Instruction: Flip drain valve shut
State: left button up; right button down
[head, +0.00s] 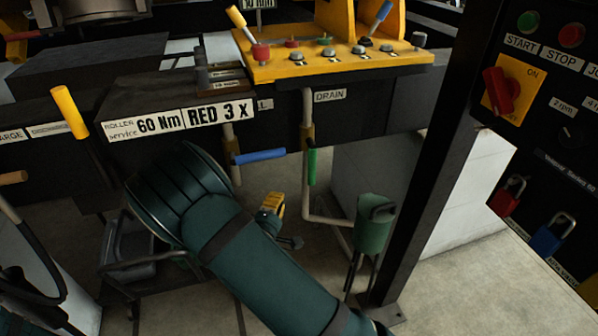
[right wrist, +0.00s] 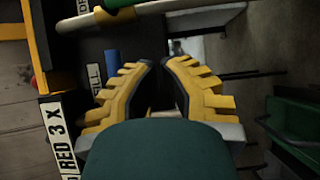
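The drain valve has a green lever handle (head: 312,166) under the DRAIN label (head: 330,96). The handle hangs straight down, in line with its vertical pipe (head: 307,115). In the right wrist view a bit of green (right wrist: 122,3) shows at the top edge above a tan pipe (right wrist: 110,18). My right gripper (head: 273,207) is below and left of the green handle, apart from it. In the right wrist view its yellow fingers (right wrist: 160,62) stand partly apart with nothing between them. My left gripper is not in view.
A blue lever handle (head: 260,156) lies level just left of the drain handle, above my right gripper. A green container (head: 373,228) on legs stands to the right, before a black post (head: 425,160). A yellow control panel (head: 335,64) is above.

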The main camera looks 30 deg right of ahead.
aim_at(311, 163)
pick_arm(q)
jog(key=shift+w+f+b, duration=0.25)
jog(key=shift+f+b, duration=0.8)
jog(key=shift+b, duration=0.05)
pick_arm(e)
jog(key=s+d+x, duration=0.2)
jog(key=x, duration=1)
jog(key=shift+w+d, duration=0.25)
jog(key=shift+w, duration=0.05)
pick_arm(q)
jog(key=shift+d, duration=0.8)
pick_arm(e)
jog(key=shift+s+d+f+n, duration=0.1)
jog(key=shift+d+n, duration=0.1)
jog(key=shift+n, duration=0.1)
